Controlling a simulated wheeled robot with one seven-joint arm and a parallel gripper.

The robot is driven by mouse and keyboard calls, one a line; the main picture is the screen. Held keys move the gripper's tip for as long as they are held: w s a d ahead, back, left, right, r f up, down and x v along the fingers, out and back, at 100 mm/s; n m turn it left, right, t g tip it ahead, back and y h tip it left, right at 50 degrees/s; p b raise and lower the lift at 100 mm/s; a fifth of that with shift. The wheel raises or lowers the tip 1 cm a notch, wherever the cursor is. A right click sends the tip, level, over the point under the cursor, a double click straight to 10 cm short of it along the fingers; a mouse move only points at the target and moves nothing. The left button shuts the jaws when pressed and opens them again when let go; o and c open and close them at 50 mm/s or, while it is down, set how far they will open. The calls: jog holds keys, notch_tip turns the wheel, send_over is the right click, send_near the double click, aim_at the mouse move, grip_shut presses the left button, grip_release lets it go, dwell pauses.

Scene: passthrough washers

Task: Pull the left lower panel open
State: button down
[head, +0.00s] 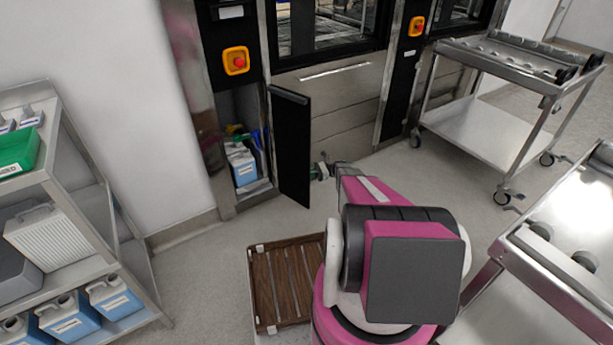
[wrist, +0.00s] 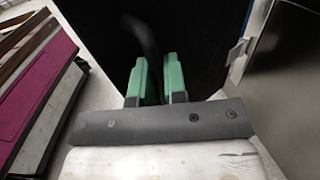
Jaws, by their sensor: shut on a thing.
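The left lower panel (head: 291,147) is a narrow black door that stands swung outward from the washer front, with its compartment (head: 242,150) exposed on the left. My gripper (head: 319,172) is at the panel's lower right side. In the wrist view, the green fingers of my gripper (wrist: 157,82) are closed around a dark curved handle (wrist: 146,38) in front of the black panel face (wrist: 205,38). The lower end of the handle is hidden between the fingers.
Blue-filled containers (head: 243,165) stand inside the compartment. A wooden slatted platform (head: 277,285) lies beside my base. A shelf rack (head: 83,272) stands at left, a steel cart (head: 480,125) at right and a metal table (head: 545,265) at lower right. Floor near the panel is clear.

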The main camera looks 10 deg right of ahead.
jog(key=shift+w, duration=0.1)
jog(key=c, duration=1.2)
grip_release()
jog(key=shift+a, duration=0.1)
jog(key=d, duration=1.1)
jog(key=shift+w, duration=0.25)
